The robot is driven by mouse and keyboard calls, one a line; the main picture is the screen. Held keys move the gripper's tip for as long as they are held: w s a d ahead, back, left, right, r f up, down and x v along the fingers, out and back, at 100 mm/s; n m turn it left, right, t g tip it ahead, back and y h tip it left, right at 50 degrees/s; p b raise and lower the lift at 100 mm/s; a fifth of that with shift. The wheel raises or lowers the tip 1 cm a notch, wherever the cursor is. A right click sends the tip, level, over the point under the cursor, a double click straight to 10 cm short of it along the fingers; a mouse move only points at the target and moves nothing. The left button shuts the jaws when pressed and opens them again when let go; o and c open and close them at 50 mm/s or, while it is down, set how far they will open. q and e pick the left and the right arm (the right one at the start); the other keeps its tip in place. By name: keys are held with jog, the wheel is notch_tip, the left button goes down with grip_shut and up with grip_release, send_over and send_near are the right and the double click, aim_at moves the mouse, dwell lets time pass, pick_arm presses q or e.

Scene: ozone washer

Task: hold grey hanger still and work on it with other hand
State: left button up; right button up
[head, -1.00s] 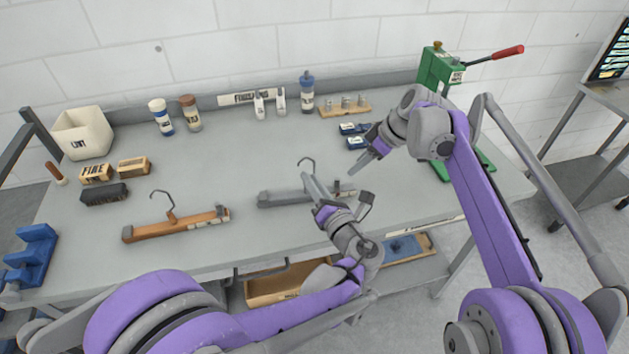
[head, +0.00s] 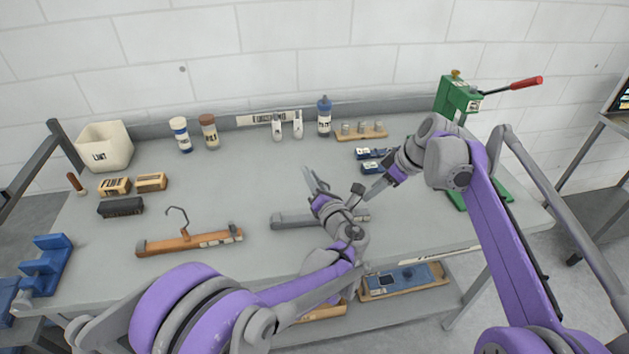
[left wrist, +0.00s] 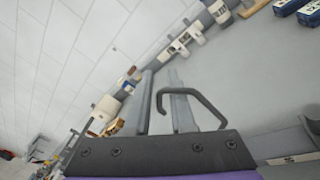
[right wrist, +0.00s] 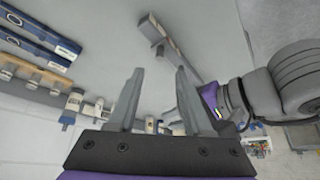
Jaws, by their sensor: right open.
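The grey hanger lies on the grey bench, its bar (head: 291,220) partly hidden behind my left gripper in the head view. My left gripper (head: 314,178) is over the middle of the bar, at the hook. In the left wrist view the bent wire hook (left wrist: 208,102) crosses the fingers, which stand apart; I see no clear grip on it. My right gripper (head: 368,198) is open and empty, its fingertips near the bar's right end. In the right wrist view the bar (right wrist: 172,42) lies beyond the fingers.
A wooden hanger (head: 190,241) lies to the left. Blue boxes (head: 371,153) lie behind my right gripper. A green press (head: 457,98) stands at the right, bottles (head: 324,116) along the back, and a white bin (head: 105,148) at the back left.

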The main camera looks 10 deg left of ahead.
pick_arm(q)
grip_shut()
dwell(0.9)
dwell(0.4)
